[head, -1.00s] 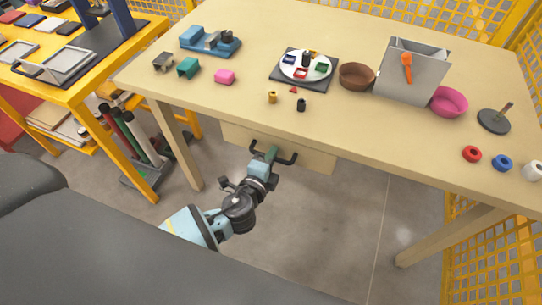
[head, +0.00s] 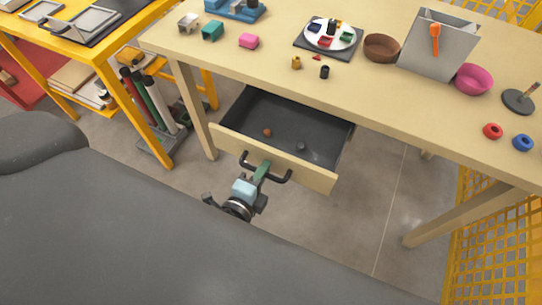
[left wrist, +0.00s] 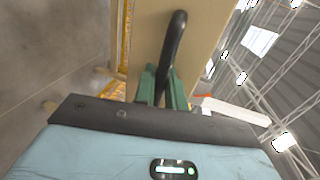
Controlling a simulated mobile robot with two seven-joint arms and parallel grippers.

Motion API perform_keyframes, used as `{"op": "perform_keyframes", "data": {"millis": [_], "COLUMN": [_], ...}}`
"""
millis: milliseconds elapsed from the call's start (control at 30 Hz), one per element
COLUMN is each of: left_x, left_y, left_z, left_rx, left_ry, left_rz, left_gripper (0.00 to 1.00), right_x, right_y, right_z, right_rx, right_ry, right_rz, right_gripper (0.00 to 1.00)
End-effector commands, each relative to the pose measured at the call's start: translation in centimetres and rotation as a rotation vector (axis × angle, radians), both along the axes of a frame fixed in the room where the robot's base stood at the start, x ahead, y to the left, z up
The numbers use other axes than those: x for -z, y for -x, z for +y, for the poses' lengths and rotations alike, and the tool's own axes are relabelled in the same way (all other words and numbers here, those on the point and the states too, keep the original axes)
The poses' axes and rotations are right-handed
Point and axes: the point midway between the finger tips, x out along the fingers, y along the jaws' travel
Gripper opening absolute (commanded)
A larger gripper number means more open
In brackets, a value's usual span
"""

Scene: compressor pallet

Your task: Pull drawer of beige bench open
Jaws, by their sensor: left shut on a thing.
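The beige bench (head: 375,98) stands across the head view. Its drawer (head: 225,137) is pulled out from under the top, showing a dark grey inside with a small orange-brown thing (head: 267,132) and a small grey thing (head: 301,146) in it. My left gripper (head: 262,172) is shut on the dark handle (head: 280,180) at the middle of the drawer front. In the left wrist view the green fingers (left wrist: 162,88) are on either side of the black handle bar (left wrist: 174,42). My right gripper is not in view.
On the bench top are a palette plate (head: 330,35), a brown bowl (head: 381,47), a grey box (head: 438,45) and a pink bowl (head: 473,78). An orange workbench (head: 100,62) stands at the left. A yellow mesh fence (head: 480,240) is at the right.

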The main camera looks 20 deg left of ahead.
Motion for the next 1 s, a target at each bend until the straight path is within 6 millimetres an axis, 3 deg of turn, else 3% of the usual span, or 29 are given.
{"op": "perform_keyframes", "data": {"millis": [200, 633, 667, 700, 1000], "left_x": [0.1, 0.0, 0.0, 0.0, 0.0], "left_y": [1.9, 2.1, 2.1, 2.1, 2.3], "left_z": [0.1, 0.1, 0.1, 0.1, 0.1], "left_rx": [-0.001, -0.001, -0.001, -0.001, 0.0], "left_ry": [0.0, -0.001, -0.001, -0.001, 0.0], "left_rz": [0.002, 0.0, 0.0, 0.0, 0.001], "left_gripper": [0.0, 0.0, 0.15, 0.17, 0.17], "right_x": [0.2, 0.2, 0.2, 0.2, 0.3], "right_y": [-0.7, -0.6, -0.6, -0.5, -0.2], "right_z": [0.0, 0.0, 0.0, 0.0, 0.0], "right_rx": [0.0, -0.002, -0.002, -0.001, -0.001], "right_ry": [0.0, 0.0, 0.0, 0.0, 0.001], "right_rz": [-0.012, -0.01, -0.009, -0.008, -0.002], "right_gripper": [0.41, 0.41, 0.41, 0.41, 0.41]}}
